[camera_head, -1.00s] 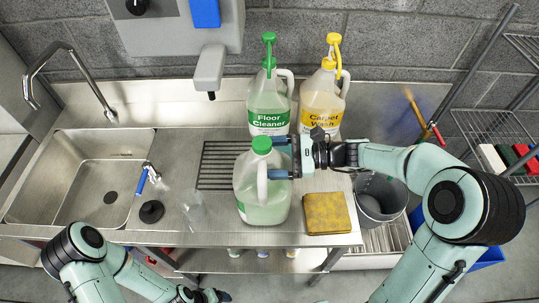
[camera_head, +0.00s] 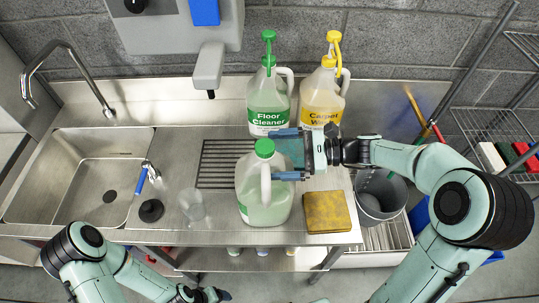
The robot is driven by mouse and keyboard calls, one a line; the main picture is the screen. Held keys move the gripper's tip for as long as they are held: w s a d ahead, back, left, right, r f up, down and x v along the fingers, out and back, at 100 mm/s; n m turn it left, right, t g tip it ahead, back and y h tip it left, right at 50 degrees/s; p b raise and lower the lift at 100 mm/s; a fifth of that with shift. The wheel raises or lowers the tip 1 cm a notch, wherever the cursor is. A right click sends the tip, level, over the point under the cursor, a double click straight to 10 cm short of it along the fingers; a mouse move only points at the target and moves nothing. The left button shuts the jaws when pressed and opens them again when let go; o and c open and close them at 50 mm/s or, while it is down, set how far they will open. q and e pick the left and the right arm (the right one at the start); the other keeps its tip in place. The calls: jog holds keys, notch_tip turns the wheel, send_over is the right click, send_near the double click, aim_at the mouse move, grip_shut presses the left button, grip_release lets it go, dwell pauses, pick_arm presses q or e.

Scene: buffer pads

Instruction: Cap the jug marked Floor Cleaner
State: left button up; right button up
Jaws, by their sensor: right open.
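A jug with pale green liquid (camera_head: 255,205) stands upright near the counter's front edge, its label not readable. A green cap (camera_head: 264,147) sits on its neck; I cannot tell how tightly. My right gripper (camera_head: 272,154) is open, its fingers reaching from the right, one behind the cap and one in front near the handle. It does not grip the cap. Behind stands a jug marked Floor Cleaner (camera_head: 268,105) with a green pump on top. My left gripper (camera_head: 205,296) is low at the bottom edge, its jaws unclear.
A Carpet Wash jug (camera_head: 322,103) with a yellow pump stands at the back. A yellow sponge (camera_head: 327,212) lies right of the front jug, and a clear cup (camera_head: 192,204) stands left. A grey bucket (camera_head: 380,197) is at right, the sink (camera_head: 80,185) at left.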

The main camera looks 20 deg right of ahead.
jog(key=v, duration=0.9)
jog(key=shift+s, duration=0.25)
jog(key=shift+d, duration=0.1)
